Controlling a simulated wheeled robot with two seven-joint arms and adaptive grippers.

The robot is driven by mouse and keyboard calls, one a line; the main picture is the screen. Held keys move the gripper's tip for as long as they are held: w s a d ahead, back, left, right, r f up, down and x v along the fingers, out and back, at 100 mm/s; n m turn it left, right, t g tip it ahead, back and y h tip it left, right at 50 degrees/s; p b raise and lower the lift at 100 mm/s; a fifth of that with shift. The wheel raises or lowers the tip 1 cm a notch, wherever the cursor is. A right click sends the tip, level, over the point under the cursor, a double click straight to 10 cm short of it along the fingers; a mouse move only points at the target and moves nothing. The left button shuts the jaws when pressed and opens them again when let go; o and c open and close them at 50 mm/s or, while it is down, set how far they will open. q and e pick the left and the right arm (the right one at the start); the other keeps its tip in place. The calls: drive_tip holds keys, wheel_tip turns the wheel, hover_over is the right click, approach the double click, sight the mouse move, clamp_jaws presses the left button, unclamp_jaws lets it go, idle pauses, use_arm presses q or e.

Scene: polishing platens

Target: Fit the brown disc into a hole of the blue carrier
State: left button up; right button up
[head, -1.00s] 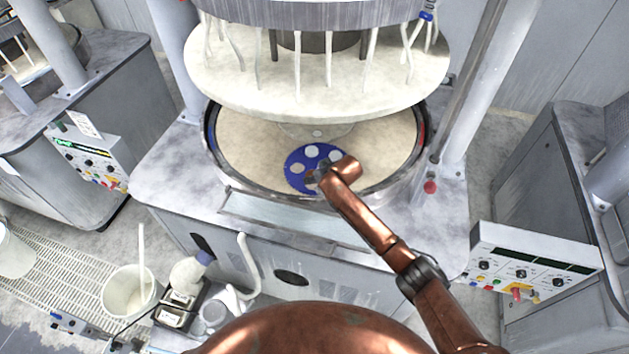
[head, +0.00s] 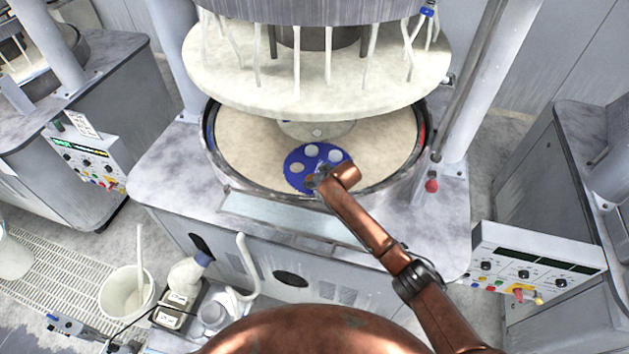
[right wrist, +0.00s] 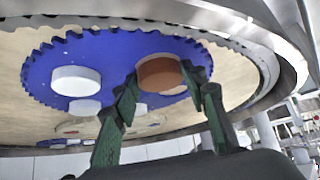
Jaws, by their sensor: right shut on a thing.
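The blue carrier (head: 294,181), a toothed disc with several white discs in it, lies on the beige platen; it also fills the upper part of the right wrist view (right wrist: 40,72). My right gripper (head: 317,179) is over the carrier's front part. In the right wrist view its green fingers (right wrist: 162,80) are shut on the brown disc (right wrist: 160,71), one on each side. The brown disc is at the carrier; I cannot tell whether it is above a hole or partly in one. In the head view the gripper hides it. My left gripper is not in view.
The beige platen (head: 250,145) has a raised metal rim around it. A large pale upper plate (head: 310,85) with hanging rods is above the back of the platen. A control panel (head: 530,265) stands at the right. The platen's left side is clear.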

drive_tip(key=shift+f, duration=0.3)
drive_tip(key=o, duration=1.1)
drive_tip(key=shift+o, duration=0.2)
